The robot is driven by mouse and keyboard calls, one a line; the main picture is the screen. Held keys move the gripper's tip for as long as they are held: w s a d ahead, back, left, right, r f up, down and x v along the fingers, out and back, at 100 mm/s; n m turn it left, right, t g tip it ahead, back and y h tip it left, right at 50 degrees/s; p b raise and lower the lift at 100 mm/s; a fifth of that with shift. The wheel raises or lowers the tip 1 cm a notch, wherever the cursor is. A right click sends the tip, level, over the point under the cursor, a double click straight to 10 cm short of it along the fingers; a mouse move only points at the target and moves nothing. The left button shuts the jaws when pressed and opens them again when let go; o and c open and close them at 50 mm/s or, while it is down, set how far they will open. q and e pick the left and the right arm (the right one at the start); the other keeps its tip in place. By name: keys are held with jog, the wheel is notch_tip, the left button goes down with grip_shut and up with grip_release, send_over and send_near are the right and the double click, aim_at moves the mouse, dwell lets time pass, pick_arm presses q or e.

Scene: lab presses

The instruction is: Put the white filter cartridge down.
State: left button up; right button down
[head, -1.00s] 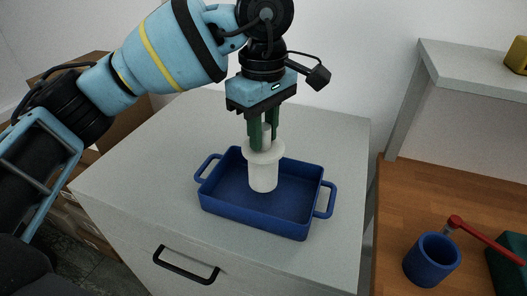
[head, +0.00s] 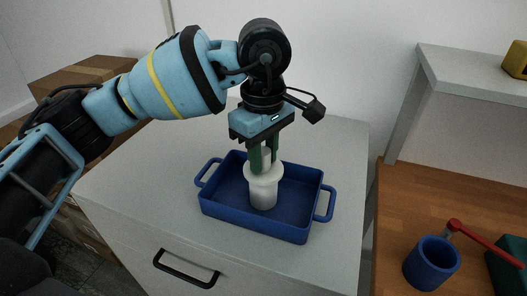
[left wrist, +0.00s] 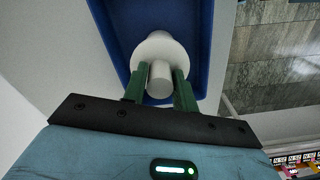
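The white filter cartridge (head: 263,193) stands upright in the blue tray (head: 250,224), with a wide flange and a narrow top knob. In the head view its lower end is at the tray floor; I cannot tell whether it touches. My left gripper (head: 264,166) points straight down with its green fingers shut on the knob. In the left wrist view the fingers (left wrist: 161,84) flank the knob of the cartridge (left wrist: 158,50), and the tray wall (left wrist: 204,45) shows beyond. My right gripper is not in view.
The tray sits on a grey cabinet top (head: 130,185) with a black drawer handle (head: 186,269) in front. To the right, a wooden bench (head: 420,195) holds a blue cup (head: 431,264) and a red lever (head: 480,238). The cabinet top around the tray is clear.

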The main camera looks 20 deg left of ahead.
pick_arm(q)
jog(key=o, duration=0.4)
jog(key=shift+c, duration=0.2)
jog(key=shift+r, duration=0.1)
notch_tip(320, 180, up, 12)
jog(key=shift+p, duration=0.3)
jog(key=shift+r, duration=0.1)
